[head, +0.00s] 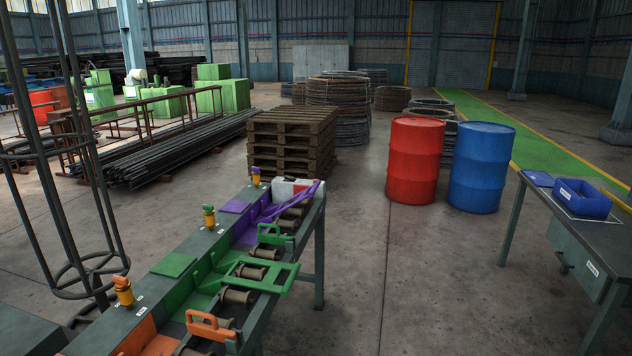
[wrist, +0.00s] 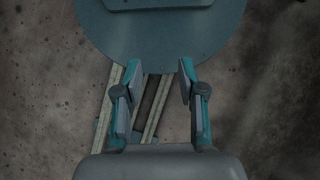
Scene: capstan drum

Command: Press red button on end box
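A small pale box (head: 284,189) sits at the far end of the long roller bench (head: 190,248) in the head view. A small reddish patch shows near its top right; it is too small to tell whether this is the button. A purple frame (head: 292,202) stands close in front of the box and overlaps part of it. My gripper (wrist: 159,72) shows in the wrist view, with its two fingers apart and nothing between them. It is over a round blue-grey plate and pale rails above the concrete floor. The gripper is not seen in the head view, and no box shows in the wrist view.
The bench also carries green (head: 268,276) and orange (head: 211,325) frames and several coloured knobs. Stacked pallets (head: 290,140), a red drum (head: 415,160) and a blue drum (head: 481,167) stand behind. A table with a blue bin (head: 583,200) is right. Floor between is clear.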

